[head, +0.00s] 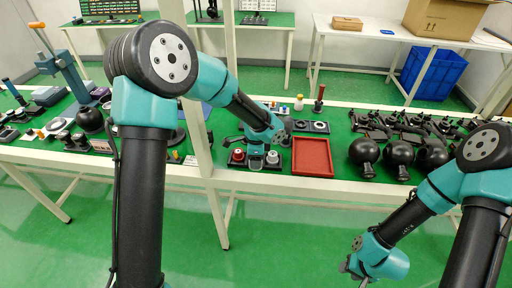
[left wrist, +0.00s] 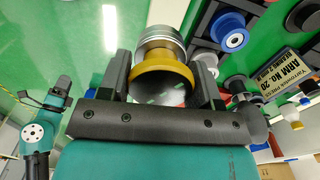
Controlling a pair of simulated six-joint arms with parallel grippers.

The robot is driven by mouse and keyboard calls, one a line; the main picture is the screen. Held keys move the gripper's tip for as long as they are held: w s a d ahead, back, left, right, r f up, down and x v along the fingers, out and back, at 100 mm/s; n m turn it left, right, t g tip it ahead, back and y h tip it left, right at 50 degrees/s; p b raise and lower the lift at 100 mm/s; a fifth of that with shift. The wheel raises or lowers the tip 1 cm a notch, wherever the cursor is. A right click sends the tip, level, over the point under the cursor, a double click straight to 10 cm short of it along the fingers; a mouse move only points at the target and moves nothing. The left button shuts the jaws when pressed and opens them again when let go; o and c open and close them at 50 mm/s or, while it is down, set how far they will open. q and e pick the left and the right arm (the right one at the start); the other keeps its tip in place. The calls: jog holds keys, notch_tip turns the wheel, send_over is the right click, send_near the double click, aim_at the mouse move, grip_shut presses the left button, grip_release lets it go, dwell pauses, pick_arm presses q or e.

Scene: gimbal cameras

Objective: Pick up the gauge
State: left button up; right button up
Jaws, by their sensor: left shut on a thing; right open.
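My left gripper (head: 257,163) reaches over the green table to a small dark stand beside the red tray. In the left wrist view its two black fingers (left wrist: 162,80) are shut on a round silver piece with a gold ring (left wrist: 160,55), which I take to be the gauge. The arm and gripper mostly hide this piece in the head view, and I cannot tell whether it is clear of the stand. My right gripper (head: 357,274) is open and empty, low at the front right, off the table.
The red tray (head: 312,157) lies just right of my left gripper. Several black round-headed items (head: 400,155) stand further right. A red-topped piece (head: 238,156) sits close on the left. A white post (head: 196,140) rises at the table's front edge.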

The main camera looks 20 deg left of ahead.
pick_arm(q)
jog(key=s, duration=0.1)
jog(key=s+d, duration=0.1)
jog(key=s, duration=0.3)
jog(key=shift+s+d+r, duration=0.2)
jog(key=shift+d+r, duration=0.05)
jog(key=shift+d, duration=0.05)
